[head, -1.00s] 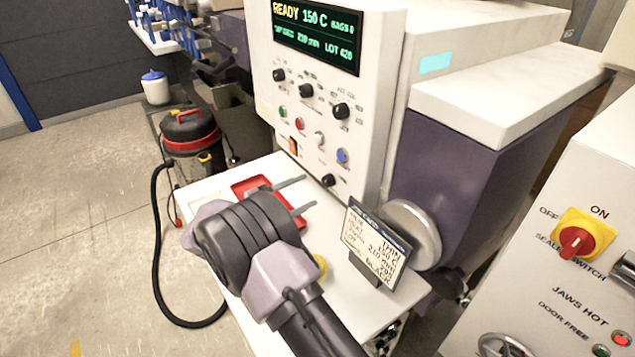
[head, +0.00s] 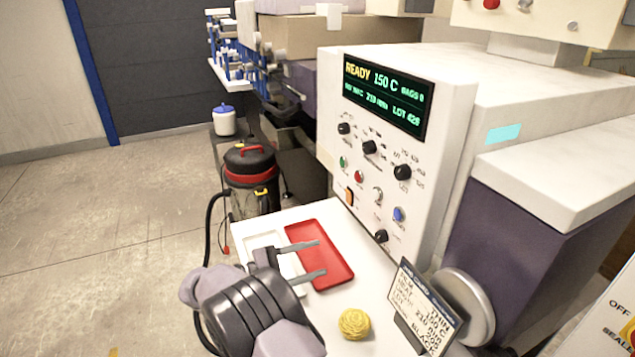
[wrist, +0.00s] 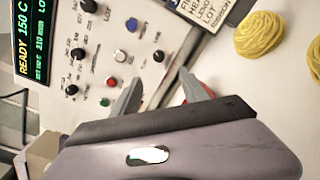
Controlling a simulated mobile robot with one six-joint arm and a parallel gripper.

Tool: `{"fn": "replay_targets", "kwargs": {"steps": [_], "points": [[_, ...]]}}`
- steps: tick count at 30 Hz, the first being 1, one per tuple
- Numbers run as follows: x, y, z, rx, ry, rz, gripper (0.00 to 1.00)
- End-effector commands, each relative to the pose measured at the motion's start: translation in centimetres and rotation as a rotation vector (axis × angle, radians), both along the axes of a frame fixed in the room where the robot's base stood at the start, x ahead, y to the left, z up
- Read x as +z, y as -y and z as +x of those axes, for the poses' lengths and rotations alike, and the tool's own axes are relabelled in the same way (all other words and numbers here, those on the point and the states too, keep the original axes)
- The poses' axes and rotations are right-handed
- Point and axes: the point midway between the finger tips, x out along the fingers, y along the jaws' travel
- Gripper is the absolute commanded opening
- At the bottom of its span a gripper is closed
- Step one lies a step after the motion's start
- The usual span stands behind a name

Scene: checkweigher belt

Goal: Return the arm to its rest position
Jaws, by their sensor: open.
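My gripper (head: 318,259) is open, with nothing between its two grey fingers. In the head view it hangs over the white table, its fingers in front of the red tray (head: 330,262). In the wrist view the gripper (wrist: 160,92) points toward the machine's control panel (wrist: 125,45). My arm's lower links are out of the head view.
A white tray (head: 262,243) sits left of the red one. The control panel (head: 385,160) rises behind. A vacuum cleaner (head: 252,178) stands on the floor.

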Motion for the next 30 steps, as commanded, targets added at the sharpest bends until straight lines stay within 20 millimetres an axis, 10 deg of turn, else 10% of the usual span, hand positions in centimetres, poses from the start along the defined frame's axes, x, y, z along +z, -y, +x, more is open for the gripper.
{"fn": "replay_targets", "kwargs": {"steps": [5, 11, 18, 30], "points": [[6.3, 9.5, -3.1, -0.213, -0.05, 0.334, 0.52], [9.9, 17.6, -15.8, -0.506, 0.065, 0.995, 0.52], [10.0, 15.2, -28.1, -0.751, 0.515, 1.755, 0.52], [10.0, 13.2, -30.4, -0.824, 0.789, 2.055, 0.52]]}}
